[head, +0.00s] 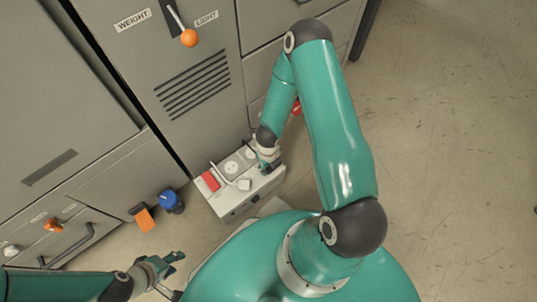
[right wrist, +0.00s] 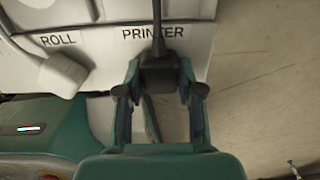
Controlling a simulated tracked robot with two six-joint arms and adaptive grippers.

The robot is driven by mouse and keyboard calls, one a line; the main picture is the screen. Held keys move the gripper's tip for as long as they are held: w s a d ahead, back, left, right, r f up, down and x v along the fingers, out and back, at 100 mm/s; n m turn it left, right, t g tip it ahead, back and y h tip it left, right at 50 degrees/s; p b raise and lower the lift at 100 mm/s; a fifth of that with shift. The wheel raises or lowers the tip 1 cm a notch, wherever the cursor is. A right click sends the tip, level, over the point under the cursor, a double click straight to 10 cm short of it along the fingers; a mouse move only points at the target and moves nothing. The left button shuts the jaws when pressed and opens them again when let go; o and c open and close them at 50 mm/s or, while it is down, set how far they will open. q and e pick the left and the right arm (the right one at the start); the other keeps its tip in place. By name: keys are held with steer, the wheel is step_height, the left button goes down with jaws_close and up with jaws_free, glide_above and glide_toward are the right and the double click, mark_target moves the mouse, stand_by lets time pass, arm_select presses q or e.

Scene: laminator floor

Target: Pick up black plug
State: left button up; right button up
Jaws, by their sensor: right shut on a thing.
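The black plug (right wrist: 158,75) with its black cable shows in the right wrist view, between the fingers of my right gripper (right wrist: 160,92), which is shut on it. The plug is at the edge of the pale socket box, by the PRINTER label; whether it is seated or clear of the box I cannot tell. In the head view my right gripper (head: 267,162) is at the far right end of the socket box (head: 232,202), and the plug is hidden there. My left gripper (head: 172,264) is low at the left, apart from the box, with its fingers spread and empty.
A white plug (head: 243,184) lies on the box by the ROLL label, also in the right wrist view (right wrist: 62,75). A red switch (head: 210,180) is at the box's left. Orange (head: 144,219) and blue (head: 170,201) items are near the cabinet (head: 185,130). Floor at right is clear.

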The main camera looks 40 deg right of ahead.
arm_select(q)
step_height(320, 180, up, 11)
steer(key=p, duration=1.1)
arm_select(e)
step_height(320, 180, up, 20)
